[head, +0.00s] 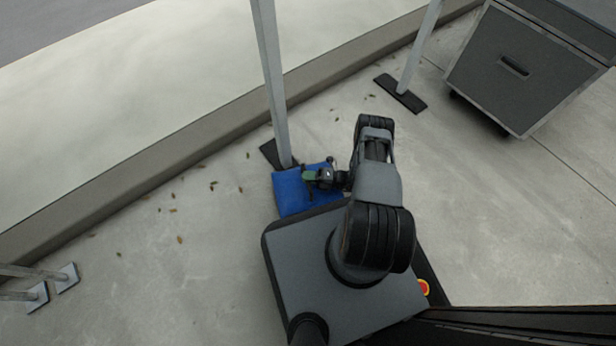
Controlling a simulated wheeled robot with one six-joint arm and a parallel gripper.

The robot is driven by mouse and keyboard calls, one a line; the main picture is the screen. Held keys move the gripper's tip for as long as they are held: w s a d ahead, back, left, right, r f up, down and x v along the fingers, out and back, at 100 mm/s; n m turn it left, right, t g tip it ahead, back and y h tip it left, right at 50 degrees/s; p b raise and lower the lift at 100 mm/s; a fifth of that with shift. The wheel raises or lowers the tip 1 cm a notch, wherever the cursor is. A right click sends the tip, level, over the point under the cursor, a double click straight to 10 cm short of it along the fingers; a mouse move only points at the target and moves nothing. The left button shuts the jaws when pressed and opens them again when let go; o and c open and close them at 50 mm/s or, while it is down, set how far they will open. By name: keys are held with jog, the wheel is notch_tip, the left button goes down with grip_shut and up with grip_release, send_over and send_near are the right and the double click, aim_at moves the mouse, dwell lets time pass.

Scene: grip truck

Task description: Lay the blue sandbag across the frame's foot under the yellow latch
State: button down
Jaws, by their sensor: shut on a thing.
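The blue sandbag (291,192) is at the middle of the head view, just in front of my base. My gripper (313,180) is shut on it, over its right part, with a small green patch at the jaws. A grey frame post (272,85) rises behind the bag from a dark flat foot (269,152). The bag's far edge meets or overlaps the near end of this foot; I cannot tell whether it rests on it or hangs above. A second post stands on another dark foot (401,94) at the upper right. No yellow latch shows in this view.
A large grey case on casters (520,65) stands at the upper right. A kerb (150,165) runs diagonally behind the feet. Metal legs with flat feet (67,278) stand at the lower left. Scattered leaves (179,240) lie on otherwise clear concrete to the left.

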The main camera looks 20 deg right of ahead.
jog(key=shift+f, duration=0.1)
jog(key=c, duration=1.1)
grip_release()
jog(key=shift+f, duration=0.1)
